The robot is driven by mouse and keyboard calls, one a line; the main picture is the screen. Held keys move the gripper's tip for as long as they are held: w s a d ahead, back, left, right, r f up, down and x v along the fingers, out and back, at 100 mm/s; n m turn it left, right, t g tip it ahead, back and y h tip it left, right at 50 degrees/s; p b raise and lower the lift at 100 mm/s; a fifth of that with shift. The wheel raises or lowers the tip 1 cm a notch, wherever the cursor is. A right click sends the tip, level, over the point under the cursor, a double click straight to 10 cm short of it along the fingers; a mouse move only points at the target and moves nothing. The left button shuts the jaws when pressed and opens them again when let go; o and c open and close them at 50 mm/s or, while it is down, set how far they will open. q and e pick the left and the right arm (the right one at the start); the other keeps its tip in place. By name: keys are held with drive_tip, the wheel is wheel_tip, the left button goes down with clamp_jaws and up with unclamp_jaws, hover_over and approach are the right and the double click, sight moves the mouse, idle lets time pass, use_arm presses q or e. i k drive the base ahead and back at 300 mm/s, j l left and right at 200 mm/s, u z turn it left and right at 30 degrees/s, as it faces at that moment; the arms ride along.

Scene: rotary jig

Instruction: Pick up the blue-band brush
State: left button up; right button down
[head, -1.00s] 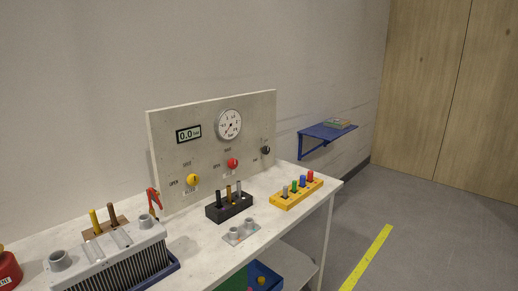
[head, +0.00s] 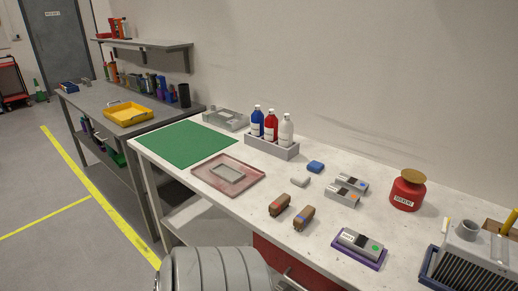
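Two small brown brushes lie side by side on the white bench in the head view. The right one looks to carry a blue band; I take it as the blue-band brush (head: 304,218). The left one looks to carry a reddish band; this other brush (head: 279,205) lies just beside it, a small gap apart. Both are small in the picture, so the band colours are not sharp. Neither of my grippers is in view. A grey ribbed part of my own body shows at the bottom edge.
A purple tray with a grey device (head: 360,248) lies right of the brushes. A pink tray (head: 228,176), green mat (head: 184,142), bottle rack (head: 271,147), blue piece (head: 315,167), grey blocks (head: 347,190) and red canister (head: 407,190) stand around. The bench's front edge is close.

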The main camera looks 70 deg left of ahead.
sight(302, 219)
drive_tip(key=u, duration=1.95)
